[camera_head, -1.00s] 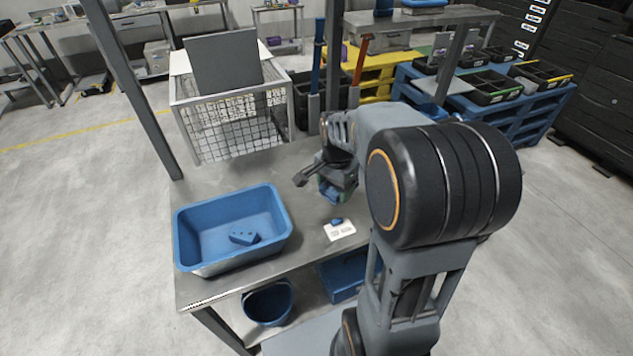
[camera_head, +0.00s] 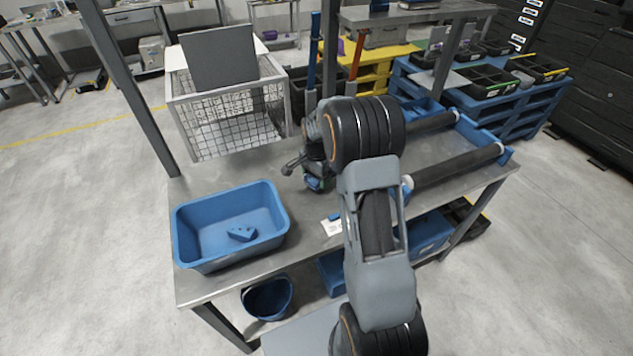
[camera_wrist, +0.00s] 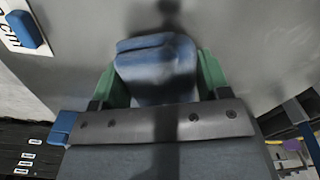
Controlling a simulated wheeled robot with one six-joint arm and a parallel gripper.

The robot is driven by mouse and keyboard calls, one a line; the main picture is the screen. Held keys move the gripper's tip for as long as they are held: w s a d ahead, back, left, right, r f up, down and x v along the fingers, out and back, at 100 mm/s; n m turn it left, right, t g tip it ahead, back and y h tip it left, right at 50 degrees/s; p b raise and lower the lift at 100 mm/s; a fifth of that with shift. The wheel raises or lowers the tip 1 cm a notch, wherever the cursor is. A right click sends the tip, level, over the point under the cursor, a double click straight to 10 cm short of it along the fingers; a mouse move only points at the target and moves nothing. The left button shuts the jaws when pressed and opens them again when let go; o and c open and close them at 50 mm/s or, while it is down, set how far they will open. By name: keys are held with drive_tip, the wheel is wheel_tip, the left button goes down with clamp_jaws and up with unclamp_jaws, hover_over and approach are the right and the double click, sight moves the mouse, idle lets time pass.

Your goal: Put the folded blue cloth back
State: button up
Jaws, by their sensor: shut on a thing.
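The folded blue cloth (camera_wrist: 155,75) sits between the green fingers of my gripper (camera_wrist: 157,62) in the wrist view, held from both sides. Its rounded folded edge faces up in that view. In the head view my gripper (camera_head: 318,183) is over the steel table, right of the blue tub. There the cloth is mostly hidden, with only a bit of blue at the fingers. I cannot tell how high it is above the table top.
The blue tub (camera_head: 186,243) on the table's left holds a small blue part (camera_head: 241,233). A white card (camera_head: 331,228) lies on the table, partly behind my arm. A wire cage (camera_head: 228,122) stands behind. Dark rollers (camera_head: 455,165) lie at the right. Bare steel lies between tub and card.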

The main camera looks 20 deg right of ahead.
drive_tip(key=shift+f, duration=1.25)
drive_tip(key=shift+f, duration=0.2)
drive_tip(key=o, duration=0.9)
drive_tip(key=shift+r, duration=0.1)
